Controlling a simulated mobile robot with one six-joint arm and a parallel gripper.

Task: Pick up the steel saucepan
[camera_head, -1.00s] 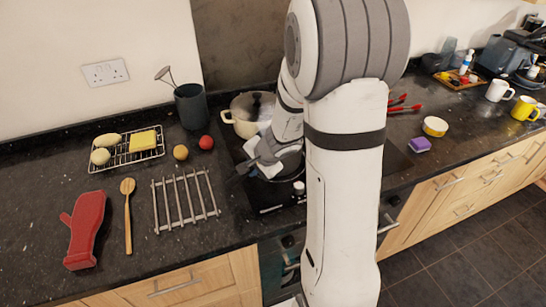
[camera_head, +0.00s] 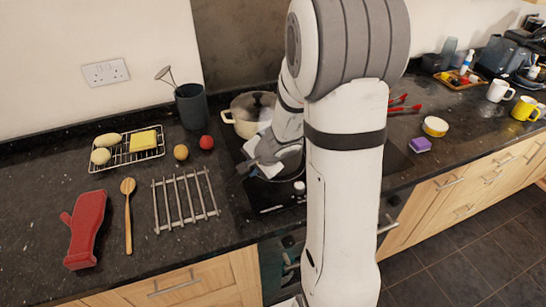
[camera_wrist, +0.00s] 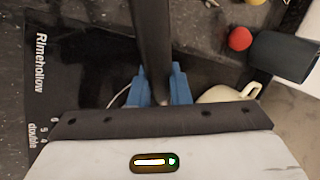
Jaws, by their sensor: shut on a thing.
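The steel saucepan (camera_head: 291,163) is over the front part of the black hob, partly hidden behind my arm. Its dark handle points left in the head view. My gripper (camera_head: 257,168) is at this handle, on the left side of the pan. In the wrist view the blue fingertips of my gripper (camera_wrist: 159,88) are closed on both sides of the dark handle (camera_wrist: 151,35). Most of the pan body is hidden there behind my gripper. I cannot tell whether the pan's base touches the hob.
A cream lidded pot (camera_head: 250,113) stands behind the saucepan.

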